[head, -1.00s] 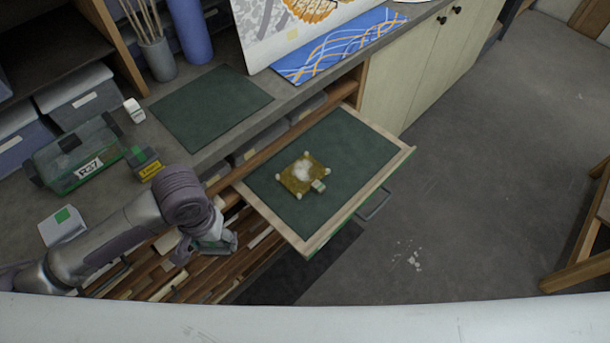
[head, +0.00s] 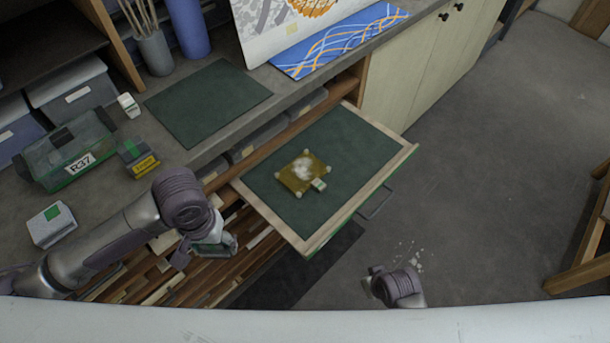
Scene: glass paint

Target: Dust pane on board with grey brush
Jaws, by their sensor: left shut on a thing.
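The pane (head: 294,181) is an amber square with pale corner pieces and a white dusty patch in its middle. It lies on the dark green board (head: 350,145), which is pulled out from the bench in a pale wooden frame. A small white and green block sits at the pane's right edge. My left gripper (head: 208,248) is left of the board's near-left corner, apart from the pane. It is shut on a small grey-green thing, mostly hidden; I cannot tell whether it is the grey brush. My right gripper (head: 374,280) shows partly at the bottom, over the floor; its jaws are unclear.
A green mat (head: 208,102) lies on the bench (head: 105,200). A clear green case (head: 68,152), a yellow-labelled box (head: 138,158) and a white box (head: 51,225) stand left. A cup of rods (head: 155,53) is behind. A handle (head: 376,204) projects from the board's front.

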